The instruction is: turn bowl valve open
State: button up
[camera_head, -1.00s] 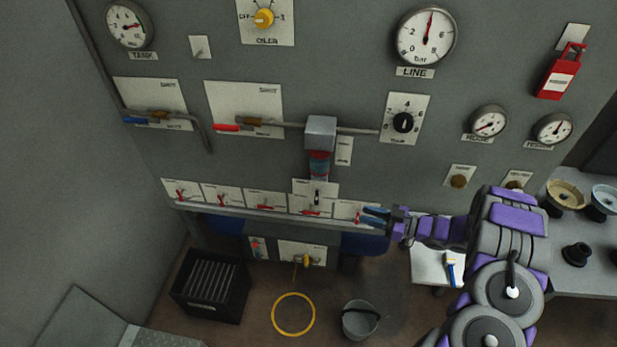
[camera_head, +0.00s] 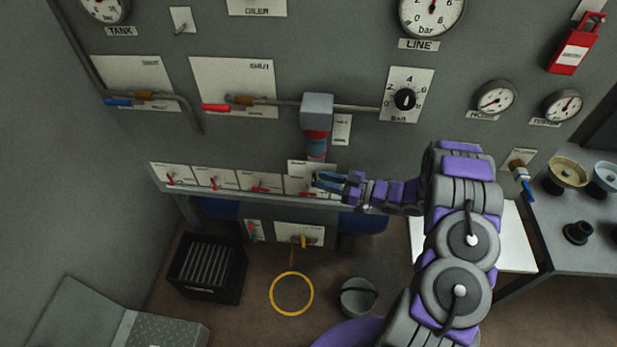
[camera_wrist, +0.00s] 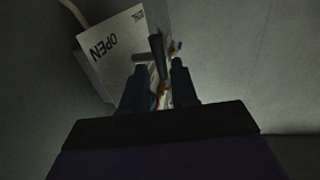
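The bowl valve's white plate (camera_head: 300,168) is under the grey filter head (camera_head: 317,108) with its red and blue bowl (camera_head: 316,144). My gripper (camera_head: 319,181) is in front of this plate and hides the valve handle in the head view. In the wrist view a white plate marked OPEN (camera_wrist: 108,50) is ahead, with a dark upright lever (camera_wrist: 157,53) in line with the gap between my fingers (camera_wrist: 159,80). The fingers are apart. I cannot tell whether they touch the lever.
Several small plates with red levers (camera_head: 216,180) line the panel's lower edge at left. A red-handled pipe valve (camera_head: 215,107) is above. A black crate (camera_head: 206,268), a yellow ring (camera_head: 291,294) and a bucket (camera_head: 358,297) are on the floor. A table (camera_head: 580,256) is at right.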

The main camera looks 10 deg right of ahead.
jog(key=shift+b+x, duration=0.4)
jog(key=shift+x, duration=2.55)
jog(key=shift+c, duration=0.2)
grip_shut()
